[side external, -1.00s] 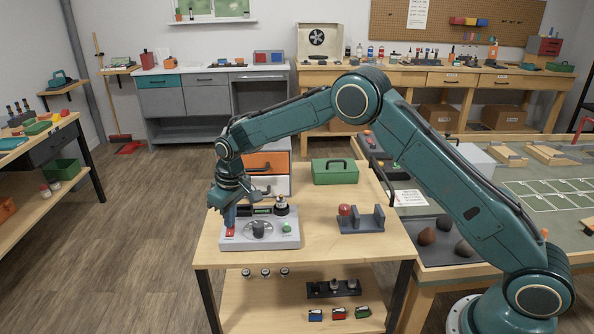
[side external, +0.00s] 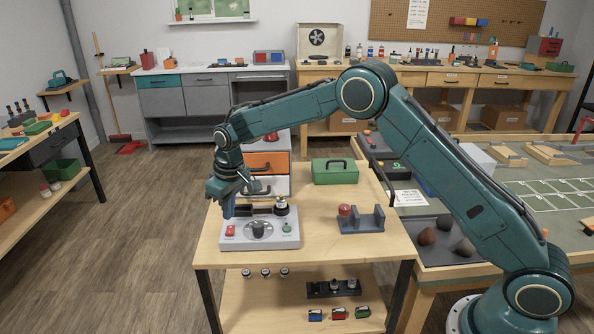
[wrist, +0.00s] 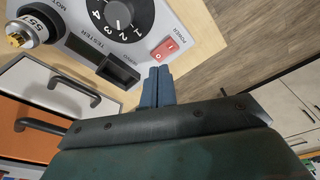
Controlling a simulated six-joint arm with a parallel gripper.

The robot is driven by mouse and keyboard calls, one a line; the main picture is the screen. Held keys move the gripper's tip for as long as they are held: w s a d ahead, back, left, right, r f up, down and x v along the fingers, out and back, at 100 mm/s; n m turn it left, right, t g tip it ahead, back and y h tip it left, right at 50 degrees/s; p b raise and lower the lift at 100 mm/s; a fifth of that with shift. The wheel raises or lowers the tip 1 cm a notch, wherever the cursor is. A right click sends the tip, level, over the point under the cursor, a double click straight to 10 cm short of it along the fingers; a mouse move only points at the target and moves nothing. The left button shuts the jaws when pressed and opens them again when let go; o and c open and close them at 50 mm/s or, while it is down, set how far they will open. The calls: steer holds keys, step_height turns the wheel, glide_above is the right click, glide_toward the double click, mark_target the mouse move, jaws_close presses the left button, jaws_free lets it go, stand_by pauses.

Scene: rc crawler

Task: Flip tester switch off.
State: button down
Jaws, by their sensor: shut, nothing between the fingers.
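The tester (side external: 262,241) is a light grey box on the wooden cart, with a central dial (side external: 261,229), a green button (side external: 287,228) and a red power switch (side external: 230,231) at its left. In the wrist view the red switch (wrist: 165,48) is uncovered beside the numbered dial (wrist: 117,14). The tester's display (wrist: 118,70) is dark. My gripper (side external: 228,212) is shut and empty, pointing down just above and behind the switch, apart from it. Its blue fingertips (wrist: 157,75) show close to the switch in the wrist view.
A motor can (side external: 281,207) stands at the tester's back right. A grey cradle with a red knob (side external: 345,211) is right of the tester, and a green toolbox (side external: 335,172) is behind. An orange-fronted drawer unit (side external: 265,161) stands at the back left of the cart.

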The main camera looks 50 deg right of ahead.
mark_target(232, 228)
steer(key=shift+r, duration=2.1)
steer(key=s+d+r+m+t, duration=0.1)
steer(key=s+d+r, duration=0.2)
steer(key=s+r, duration=0.6)
steer(key=s+d+r+t, duration=0.1)
steer(key=s+d+r, duration=0.2)
steer(key=s+r, duration=0.6)
steer(key=s+d+f+m+t, duration=0.1)
steer(key=s+d, duration=0.1)
steer(key=s, duration=1)
steer(key=s+d+f+m, duration=0.1)
steer(key=s, duration=1.1)
steer(key=shift+d+f+t, duration=0.4)
